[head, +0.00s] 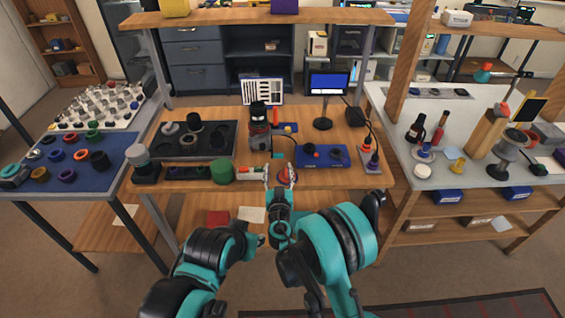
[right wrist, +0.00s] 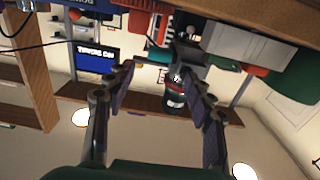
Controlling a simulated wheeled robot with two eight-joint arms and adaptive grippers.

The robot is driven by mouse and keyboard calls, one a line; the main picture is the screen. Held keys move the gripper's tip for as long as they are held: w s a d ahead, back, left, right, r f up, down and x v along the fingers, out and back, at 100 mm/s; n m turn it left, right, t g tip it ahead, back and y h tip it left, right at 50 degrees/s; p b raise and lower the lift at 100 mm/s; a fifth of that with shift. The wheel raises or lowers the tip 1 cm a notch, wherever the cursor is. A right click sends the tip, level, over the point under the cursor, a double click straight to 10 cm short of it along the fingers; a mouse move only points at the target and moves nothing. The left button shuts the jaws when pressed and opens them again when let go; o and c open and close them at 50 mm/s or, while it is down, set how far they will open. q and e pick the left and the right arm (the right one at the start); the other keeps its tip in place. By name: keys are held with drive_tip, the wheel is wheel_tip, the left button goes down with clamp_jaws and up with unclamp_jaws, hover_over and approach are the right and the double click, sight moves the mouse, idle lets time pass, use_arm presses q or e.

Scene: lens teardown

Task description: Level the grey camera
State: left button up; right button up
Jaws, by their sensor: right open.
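The grey camera (head: 259,138) stands at the middle of the wooden table, with a black lens (head: 258,112) pointing up from its top. It looks roughly upright; a slight tilt cannot be told. In the right wrist view the scene is upside down, and the black lens (right wrist: 175,88) shows between my fingers, farther off. My right gripper (head: 281,176) is at the table's front edge, in front of the camera and slightly right. Its fingers (right wrist: 158,68) are apart with nothing between them.
A small monitor (head: 328,84) stands behind. A dark foam tray (head: 200,139) lies left of the camera.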

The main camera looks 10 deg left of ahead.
sight(278, 156)
drive_tip(key=b+x, duration=0.1)
drive_tip(key=x, duration=0.5)
drive_tip(key=shift+w+f+b, duration=0.1)
drive_tip(key=shift+w+b, duration=0.1)
drive_tip(key=shift+b, duration=0.15)
drive_tip(key=shift+w+a, duration=0.1)
drive_tip(key=shift+w, duration=0.35)
clamp_jaws()
